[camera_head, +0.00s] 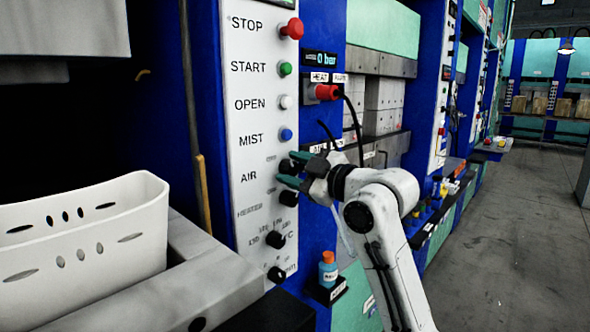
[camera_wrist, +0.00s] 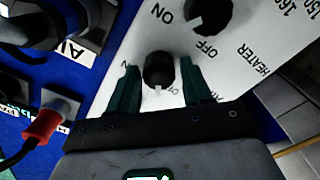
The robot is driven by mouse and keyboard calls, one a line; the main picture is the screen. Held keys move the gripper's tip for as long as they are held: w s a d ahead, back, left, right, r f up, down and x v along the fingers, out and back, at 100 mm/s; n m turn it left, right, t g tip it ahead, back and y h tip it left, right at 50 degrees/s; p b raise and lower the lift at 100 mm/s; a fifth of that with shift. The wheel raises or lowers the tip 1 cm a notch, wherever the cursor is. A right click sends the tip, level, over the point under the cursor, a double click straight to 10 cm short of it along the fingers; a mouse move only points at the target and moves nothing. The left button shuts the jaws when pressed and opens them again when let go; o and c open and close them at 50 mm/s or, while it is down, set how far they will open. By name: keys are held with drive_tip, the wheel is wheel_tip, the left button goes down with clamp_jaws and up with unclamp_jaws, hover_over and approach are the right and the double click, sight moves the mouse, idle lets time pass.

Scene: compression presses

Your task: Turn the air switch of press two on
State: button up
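The air switch is a black knob (camera_head: 286,165) beside the AIR label on the white control panel (camera_head: 247,112) in the head view. My gripper (camera_head: 294,171) is in front of it, with one green finger above and one below. In the wrist view the knob (camera_wrist: 158,68) sits between the two fingertips of my gripper (camera_wrist: 159,75). The fingers are apart, with a thin gap seeming to show on each side. The knob's white mark points down in the picture, close to partly hidden lettering that looks like OFF. The fingers hide part of the lettering.
The heater knob (camera_head: 288,198) is just below, close to my lower finger; it also shows in the wrist view (camera_wrist: 211,14). A red plug (camera_head: 326,92) with a black cable is above my gripper. A blue bottle (camera_head: 328,270) stands below. A white basket (camera_head: 85,235) is at left.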

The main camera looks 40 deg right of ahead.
drive_tip(key=c, duration=0.8)
drive_tip(key=m+p, duration=0.2)
drive_tip(key=m, duration=0.1)
drive_tip(key=shift+r, duration=0.2)
drive_tip(key=m+p, duration=0.5)
drive_tip(key=m, duration=0.1)
drive_tip(key=shift+d+m+p, duration=0.1)
drive_tip(key=shift+m+p, duration=0.2)
drive_tip(key=shift+m, duration=0.1)
drive_tip(key=shift+f+m+p, duration=0.1)
drive_tip(key=shift+m+p, duration=0.65)
drive_tip(key=shift+m, duration=0.35)
drive_tip(key=shift+d, duration=0.1)
